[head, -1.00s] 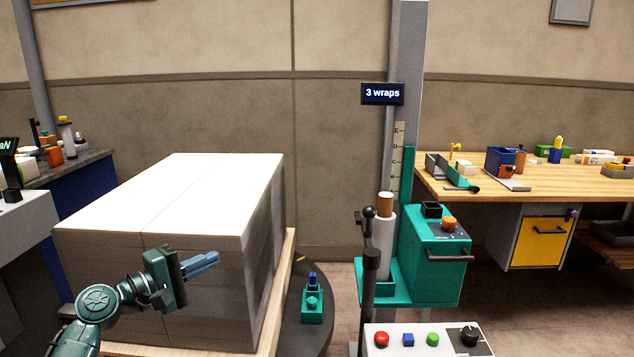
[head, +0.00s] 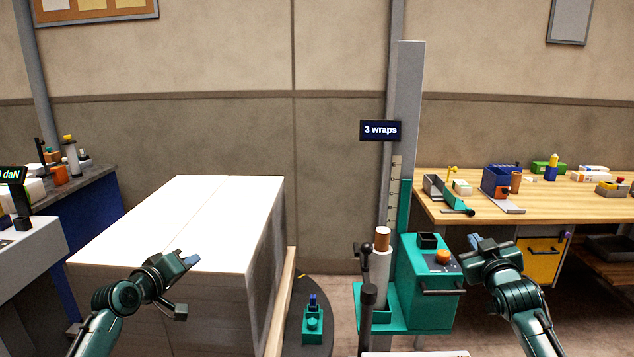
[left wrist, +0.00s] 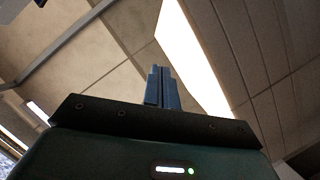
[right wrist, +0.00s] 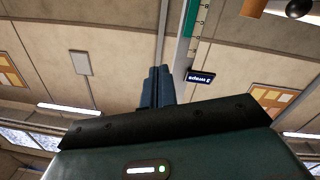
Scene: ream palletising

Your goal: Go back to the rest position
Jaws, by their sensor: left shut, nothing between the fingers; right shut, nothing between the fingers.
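My left gripper (head: 190,260) is raised in front of the wrapped stack and is empty. Its blue fingers (left wrist: 162,88) are shut together in the left wrist view, with the ceiling behind them. My right gripper (head: 474,240) is raised at the right, in front of the teal wrapping machine's right side. Its blue fingers (right wrist: 157,88) are closed and empty in the right wrist view. The large stack (head: 190,215) has a white top and grey, film-like sides. Neither gripper visibly holds anything.
The teal wrapping machine (head: 425,300) with its mast and "3 wraps" sign (head: 380,130) stands right of centre. A wooden workbench (head: 560,200) with bins and small items is at the right. A grey-topped bench (head: 90,172) is at the left. A wooden pallet edge (head: 283,305) shows beside the stack.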

